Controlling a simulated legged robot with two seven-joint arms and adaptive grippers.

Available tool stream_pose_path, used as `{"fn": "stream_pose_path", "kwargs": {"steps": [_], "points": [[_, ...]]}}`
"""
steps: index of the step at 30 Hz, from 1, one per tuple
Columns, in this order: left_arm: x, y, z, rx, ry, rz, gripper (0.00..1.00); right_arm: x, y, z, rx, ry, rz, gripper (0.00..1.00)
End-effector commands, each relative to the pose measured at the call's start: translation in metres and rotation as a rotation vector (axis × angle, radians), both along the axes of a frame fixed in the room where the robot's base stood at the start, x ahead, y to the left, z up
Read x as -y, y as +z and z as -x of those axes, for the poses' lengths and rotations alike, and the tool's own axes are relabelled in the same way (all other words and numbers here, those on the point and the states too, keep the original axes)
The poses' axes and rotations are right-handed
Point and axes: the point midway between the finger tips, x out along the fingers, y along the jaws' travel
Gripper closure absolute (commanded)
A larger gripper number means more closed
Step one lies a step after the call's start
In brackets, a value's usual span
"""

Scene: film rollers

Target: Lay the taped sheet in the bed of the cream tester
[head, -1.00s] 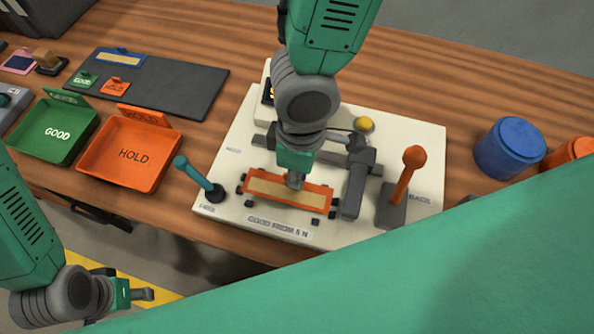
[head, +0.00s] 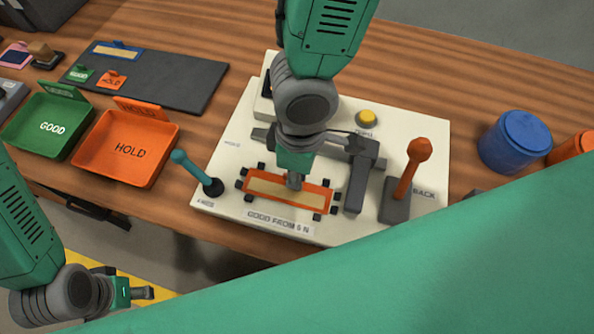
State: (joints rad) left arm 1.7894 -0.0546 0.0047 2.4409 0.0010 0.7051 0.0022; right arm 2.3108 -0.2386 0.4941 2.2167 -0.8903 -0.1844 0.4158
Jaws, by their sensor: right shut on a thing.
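The cream tester (head: 225,165) stands on the wooden table, with a teal lever (head: 196,172) at its left and an orange lever (head: 409,170) at its right. The taped sheet (head: 262,189), orange with a tan strip along its middle, lies at the bed between several small dark posts at the tester's front. My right gripper (head: 295,182) comes down from above and is shut on the sheet near its middle; its fingertips hide part of the strip. I cannot tell whether the sheet touches the bed. My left gripper (head: 145,293) hangs low at the left, away from the tester; its opening is unclear.
A green GOOD tray (head: 22,128) and an orange HOLD tray (head: 160,160) stand left of the tester. A dark mat (head: 185,85) lies behind them. A blue round container (head: 515,142) stands to the right. My green arm covers the lower right.

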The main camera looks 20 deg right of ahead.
Motion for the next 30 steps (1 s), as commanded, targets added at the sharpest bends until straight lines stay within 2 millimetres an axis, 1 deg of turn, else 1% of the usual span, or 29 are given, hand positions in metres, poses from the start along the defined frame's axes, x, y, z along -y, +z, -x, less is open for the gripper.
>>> {"fn": "stream_pose_path", "kwargs": {"steps": [5,28,29,30], "points": [[0.0,0.0033,0.0,0.0,0.0,0.0,0.6,0.0006,0.0014,0.0009,0.001,0.001,0.0,1.0],[0.0,0.0039,0.0001,0.0,0.0,0.0,0.6,0.0011,-0.0024,0.0008,0.001,0.001,0.0,1.0],[0.0,0.0039,0.0001,0.0,0.0,0.0,0.6,0.0011,-0.0024,0.0008,0.0,0.0,0.0,0.9],[0.0,0.0038,0.0001,0.0,0.0,0.0,0.6,0.0011,-0.0024,0.0008,0.0,0.0,0.0,0.76]]}}
